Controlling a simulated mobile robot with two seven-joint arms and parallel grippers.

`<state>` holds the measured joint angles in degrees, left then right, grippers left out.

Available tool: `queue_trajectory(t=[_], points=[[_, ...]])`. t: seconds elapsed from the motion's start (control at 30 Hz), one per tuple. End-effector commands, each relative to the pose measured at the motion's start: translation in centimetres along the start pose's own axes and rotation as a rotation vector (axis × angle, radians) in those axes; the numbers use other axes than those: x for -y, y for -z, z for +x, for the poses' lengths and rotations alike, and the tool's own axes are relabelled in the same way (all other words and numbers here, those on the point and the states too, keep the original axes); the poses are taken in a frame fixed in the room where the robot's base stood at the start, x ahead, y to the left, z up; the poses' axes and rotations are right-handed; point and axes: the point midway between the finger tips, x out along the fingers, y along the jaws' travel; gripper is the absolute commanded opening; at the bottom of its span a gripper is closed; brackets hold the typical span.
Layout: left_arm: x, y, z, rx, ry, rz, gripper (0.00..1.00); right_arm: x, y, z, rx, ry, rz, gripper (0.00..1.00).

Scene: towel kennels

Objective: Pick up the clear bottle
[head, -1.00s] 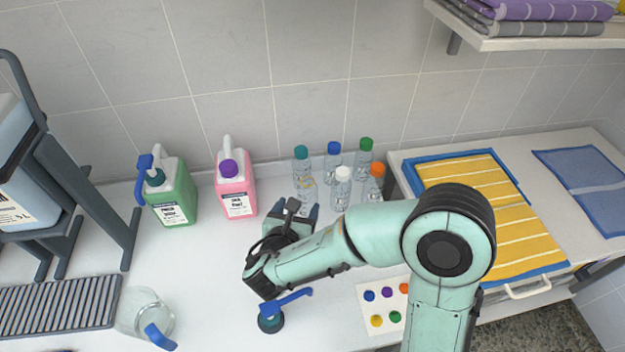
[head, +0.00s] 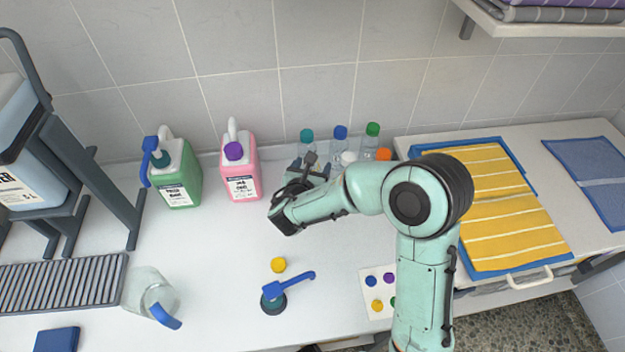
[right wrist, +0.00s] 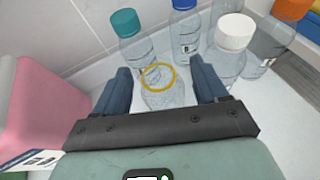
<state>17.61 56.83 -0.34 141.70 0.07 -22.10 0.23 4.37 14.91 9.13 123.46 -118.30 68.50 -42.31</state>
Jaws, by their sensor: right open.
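The clear bottle (right wrist: 163,94) has no cap and a yellow ring around its neck. In the right wrist view it stands upright between the two blue fingers of my right gripper (right wrist: 163,85), with a gap visible on each side. The gripper is open. In the head view my right gripper (head: 308,172) is at the group of bottles by the wall, and it hides this bottle. A yellow cap (head: 278,265) lies loose on the counter. My left gripper is not in view.
Close by stand bottles with teal (right wrist: 125,22), white (right wrist: 235,32), blue (head: 340,132), green (head: 372,128) and orange (head: 383,154) caps. A pink jug (head: 240,175) and a green jug (head: 180,180) stand left. A blue-handled pump (head: 275,300) and a pitcher (head: 150,292) are in front.

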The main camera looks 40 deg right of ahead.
Motion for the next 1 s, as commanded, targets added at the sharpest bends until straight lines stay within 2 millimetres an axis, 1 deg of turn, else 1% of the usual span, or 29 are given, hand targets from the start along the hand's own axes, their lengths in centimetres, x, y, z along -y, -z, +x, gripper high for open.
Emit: queue_trajectory(t=[0.03, 0.1, 0.2, 0.47, 0.57, 0.6, 0.7, 1.0], points=[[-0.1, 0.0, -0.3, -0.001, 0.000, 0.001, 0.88, -0.1, -0.2, 0.9, -0.001, 0.002, 0.000, 0.72], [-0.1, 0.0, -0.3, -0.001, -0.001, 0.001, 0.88, -0.1, -0.1, 1.9, -0.001, 0.003, 0.000, 0.72], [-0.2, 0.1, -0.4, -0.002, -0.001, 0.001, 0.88, -0.1, -0.1, 2.8, -0.001, 0.001, 0.000, 0.72], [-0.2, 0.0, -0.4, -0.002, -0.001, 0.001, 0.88, -0.1, -0.1, 3.0, 0.000, -0.001, 0.000, 0.72], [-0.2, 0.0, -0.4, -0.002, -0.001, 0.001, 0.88, -0.1, -0.1, 3.0, 0.000, -0.001, 0.000, 0.43], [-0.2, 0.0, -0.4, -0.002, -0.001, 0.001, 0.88, -0.1, -0.1, 3.0, 0.000, -0.001, 0.000, 0.30], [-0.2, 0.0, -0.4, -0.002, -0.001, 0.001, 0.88, -0.1, -0.1, 3.0, 0.000, -0.001, 0.000, 0.02], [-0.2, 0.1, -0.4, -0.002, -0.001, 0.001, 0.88, -0.1, 0.0, 3.0, -0.002, -0.001, -0.001, 0.01]])
